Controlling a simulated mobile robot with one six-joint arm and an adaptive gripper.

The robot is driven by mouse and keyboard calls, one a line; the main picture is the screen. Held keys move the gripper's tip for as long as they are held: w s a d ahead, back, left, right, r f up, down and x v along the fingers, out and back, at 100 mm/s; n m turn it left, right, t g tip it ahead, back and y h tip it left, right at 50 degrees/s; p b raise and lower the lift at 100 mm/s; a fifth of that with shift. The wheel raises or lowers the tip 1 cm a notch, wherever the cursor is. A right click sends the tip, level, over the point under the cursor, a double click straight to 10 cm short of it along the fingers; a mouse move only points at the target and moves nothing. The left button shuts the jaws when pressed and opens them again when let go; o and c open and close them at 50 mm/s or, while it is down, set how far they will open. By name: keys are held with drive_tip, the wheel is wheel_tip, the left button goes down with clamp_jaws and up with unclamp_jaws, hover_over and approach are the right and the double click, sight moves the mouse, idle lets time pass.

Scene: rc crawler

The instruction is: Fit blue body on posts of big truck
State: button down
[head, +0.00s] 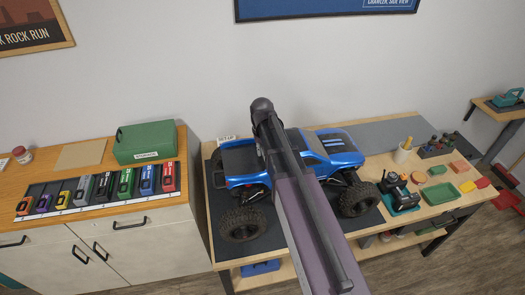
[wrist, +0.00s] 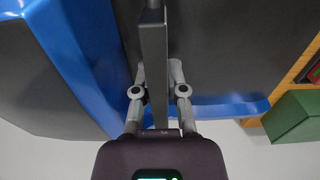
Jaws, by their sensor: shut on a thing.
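The blue truck body (head: 335,147) with black stripes and an open bed is above the big truck's wheels on the right bench. One large black front tyre (head: 358,199) and one rear tyre (head: 243,223) show below it. My arm crosses in front of the body's middle and hides the cab and my gripper in the head view. In the wrist view my gripper (wrist: 159,80) is shut on a dark upright bar, with the blue body (wrist: 75,50) around it. The posts are hidden, so I cannot tell whether the body touches them.
A dark mat (head: 275,240) lies under the truck. Right of it are a small black crawler (head: 398,190), a green tray (head: 440,193) and a cup (head: 402,154). A green box (head: 150,143) and a row of coloured small cases (head: 100,188) stand on the left cabinet.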

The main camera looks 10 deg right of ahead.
drive_tip(key=shift+f+b, duration=1.05)
drive_tip(key=shift+f, duration=0.05)
idle(0.4)
drive_tip(key=c, duration=0.6)
unclamp_jaws()
drive_tip(key=shift+r, duration=0.1)
wheel_tip(320, 180, up, 10)
drive_tip(key=p, duration=1)
drive_tip(key=shift+r+p, duration=0.2)
drive_tip(key=shift+p, duration=0.1)
idle(0.5)
